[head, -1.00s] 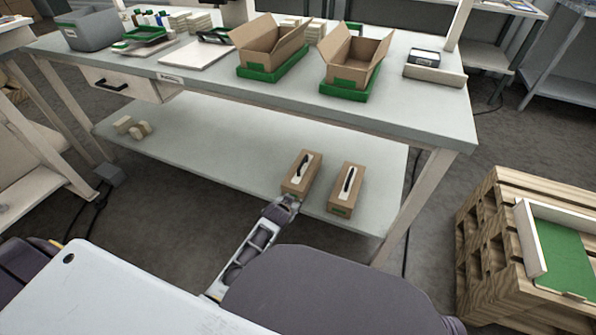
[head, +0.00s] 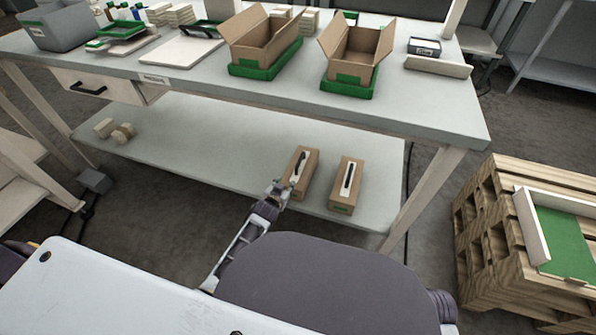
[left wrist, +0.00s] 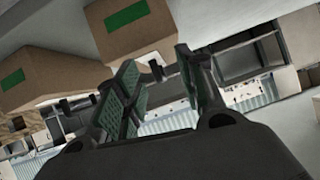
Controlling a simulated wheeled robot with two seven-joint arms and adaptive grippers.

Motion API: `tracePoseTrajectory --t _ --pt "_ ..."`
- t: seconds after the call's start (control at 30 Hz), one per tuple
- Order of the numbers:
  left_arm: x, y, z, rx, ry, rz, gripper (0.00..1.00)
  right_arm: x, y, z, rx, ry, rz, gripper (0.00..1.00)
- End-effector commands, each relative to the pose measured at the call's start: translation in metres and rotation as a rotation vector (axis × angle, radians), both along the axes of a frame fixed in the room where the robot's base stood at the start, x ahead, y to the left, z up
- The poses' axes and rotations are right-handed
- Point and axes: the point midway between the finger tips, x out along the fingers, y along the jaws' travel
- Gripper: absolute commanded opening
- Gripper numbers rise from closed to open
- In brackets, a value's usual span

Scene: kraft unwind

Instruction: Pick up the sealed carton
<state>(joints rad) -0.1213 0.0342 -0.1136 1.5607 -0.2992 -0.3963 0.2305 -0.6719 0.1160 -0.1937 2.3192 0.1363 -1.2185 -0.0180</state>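Two closed brown cartons stand side by side on the lower shelf, a left carton (head: 300,174) and a right carton (head: 346,186). Each has a white strip with a black handle on top. My left gripper (head: 277,189) is at the front left of the left carton, close to it; contact cannot be told. In the left wrist view my gripper (left wrist: 163,84) has its fingers apart with no carton between them. Two brown cartons with green labels, an upper one (left wrist: 150,35) and a left one (left wrist: 55,72), show beyond the fingers. My right gripper is not in view.
The workbench top (head: 200,85) overhangs the lower shelf (head: 215,150). Two open cartons (head: 262,45) (head: 357,52) stand on green trays above. Small tan blocks (head: 115,130) lie at the shelf's left. A wooden pallet stack (head: 490,235) stands at the right. The shelf's middle is clear.

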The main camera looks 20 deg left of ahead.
Motion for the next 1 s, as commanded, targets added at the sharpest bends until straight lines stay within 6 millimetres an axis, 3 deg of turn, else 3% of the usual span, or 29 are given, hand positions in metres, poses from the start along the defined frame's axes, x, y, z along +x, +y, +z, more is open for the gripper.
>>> tracePoseTrajectory --t 0.63,1.0 --pt "0.018 -0.016 0.041 -0.107 -0.207 -0.033 0.39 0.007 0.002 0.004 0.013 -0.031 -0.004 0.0" --pt "0.018 -0.016 0.041 -0.127 -0.208 -0.025 0.39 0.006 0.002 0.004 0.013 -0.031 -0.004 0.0"
